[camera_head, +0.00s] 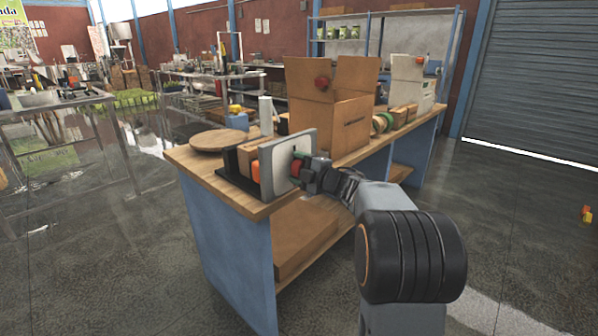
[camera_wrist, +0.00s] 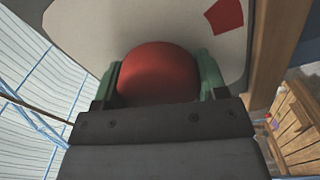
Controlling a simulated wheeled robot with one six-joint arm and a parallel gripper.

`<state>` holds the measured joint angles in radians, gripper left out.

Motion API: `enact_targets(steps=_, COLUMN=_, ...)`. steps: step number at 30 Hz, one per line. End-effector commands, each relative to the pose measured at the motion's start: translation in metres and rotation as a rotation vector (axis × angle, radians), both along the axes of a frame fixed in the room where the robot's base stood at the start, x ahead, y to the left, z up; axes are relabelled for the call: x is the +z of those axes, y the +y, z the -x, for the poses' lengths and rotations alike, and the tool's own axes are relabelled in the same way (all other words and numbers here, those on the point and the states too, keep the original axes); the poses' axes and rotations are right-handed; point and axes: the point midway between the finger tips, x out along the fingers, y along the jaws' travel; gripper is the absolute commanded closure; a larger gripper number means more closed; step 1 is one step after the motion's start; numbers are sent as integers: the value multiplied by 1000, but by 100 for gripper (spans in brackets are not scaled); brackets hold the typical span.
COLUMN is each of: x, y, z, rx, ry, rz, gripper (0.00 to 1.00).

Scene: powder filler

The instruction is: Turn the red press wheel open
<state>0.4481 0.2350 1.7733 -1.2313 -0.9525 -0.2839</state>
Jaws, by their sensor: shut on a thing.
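The red press wheel (camera_wrist: 158,73) sits on the pale face of a panel (camera_wrist: 100,25) in the wrist view. In the head view the red wheel (camera_head: 297,167) is a small patch on the panel (camera_head: 276,160), which stands upright on the table's near end. My gripper (camera_wrist: 158,85) is shut on the wheel, with one green finger on each side of it. In the head view my gripper (camera_head: 300,168) reaches the panel from the right. The wheel's lower part is hidden behind the gripper body in the wrist view.
The wooden table (camera_head: 232,198) carries a round wooden board (camera_head: 218,140) at left and an open cardboard box (camera_head: 332,125) behind the panel. An orange part (camera_head: 256,171) shows by the panel's left edge.

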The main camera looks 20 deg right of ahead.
Motion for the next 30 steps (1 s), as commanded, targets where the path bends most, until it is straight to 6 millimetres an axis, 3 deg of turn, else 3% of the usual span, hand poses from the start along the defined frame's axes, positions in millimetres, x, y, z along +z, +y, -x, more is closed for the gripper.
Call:
enact_targets(steps=15, x=0, y=0, z=0, rx=-1, ry=-7, rz=19, gripper=58)
enact_targets(steps=16, x=0, y=0, z=0, rx=-1, ry=-7, rz=19, gripper=33)
enact_targets(steps=18, x=0, y=0, z=0, rx=-1, ry=-7, rz=18, gripper=27)
enact_targets(steps=24, x=0, y=0, z=0, rx=0, ry=-7, rz=17, gripper=9)
enact_targets(steps=30, x=0, y=0, z=0, rx=0, ry=-6, rz=16, gripper=9)
